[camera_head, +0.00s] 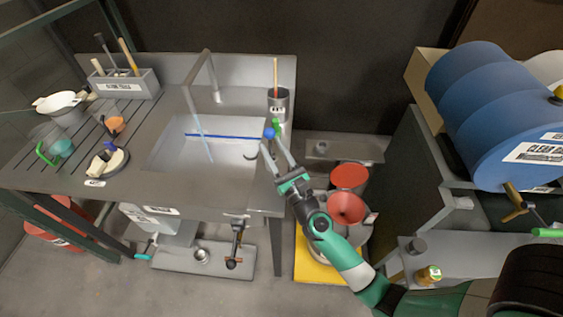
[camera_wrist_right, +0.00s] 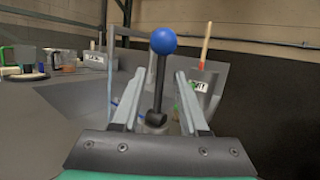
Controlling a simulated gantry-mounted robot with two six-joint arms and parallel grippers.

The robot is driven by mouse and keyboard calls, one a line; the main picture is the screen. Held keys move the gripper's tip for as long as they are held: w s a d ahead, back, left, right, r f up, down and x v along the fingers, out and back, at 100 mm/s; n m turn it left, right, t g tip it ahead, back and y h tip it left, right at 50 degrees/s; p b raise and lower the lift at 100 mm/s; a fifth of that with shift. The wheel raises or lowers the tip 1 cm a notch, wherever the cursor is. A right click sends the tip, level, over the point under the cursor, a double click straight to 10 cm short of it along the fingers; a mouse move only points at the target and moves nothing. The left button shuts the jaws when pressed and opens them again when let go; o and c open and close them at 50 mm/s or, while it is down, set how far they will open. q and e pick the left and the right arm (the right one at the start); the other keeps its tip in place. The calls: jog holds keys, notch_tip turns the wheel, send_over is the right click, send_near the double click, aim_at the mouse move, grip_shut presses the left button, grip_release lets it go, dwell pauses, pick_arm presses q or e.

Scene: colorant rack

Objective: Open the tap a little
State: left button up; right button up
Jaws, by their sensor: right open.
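The tap lever is a dark stem with a blue ball knob (camera_wrist_right: 163,41), upright between my right gripper's fingers (camera_wrist_right: 158,102) in the right wrist view. The fingers are open, with a gap on each side of the stem. In the head view the blue knob (camera_head: 268,132) is at the sink's right edge, at the tips of my right gripper (camera_head: 270,158). A grey arched spout (camera_head: 208,66) rises behind the sink (camera_head: 165,152). A thin pale streak runs below the spout; I cannot tell whether it is water. My left gripper is out of view.
A grey canister (camera_head: 278,104) with a wooden-handled tool stands just behind the knob. A tool holder (camera_head: 128,85) and cups are at the left of the bench. Red buckets (camera_head: 348,177) stand below my right arm. A blue drum (camera_head: 490,110) is at the right.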

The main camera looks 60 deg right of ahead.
jog(key=b+v, duration=0.1)
jog(key=v, duration=0.5)
jog(key=shift+w+f, duration=0.1)
jog(key=shift+s+a, duration=0.25)
jog(key=shift+s, duration=0.2)
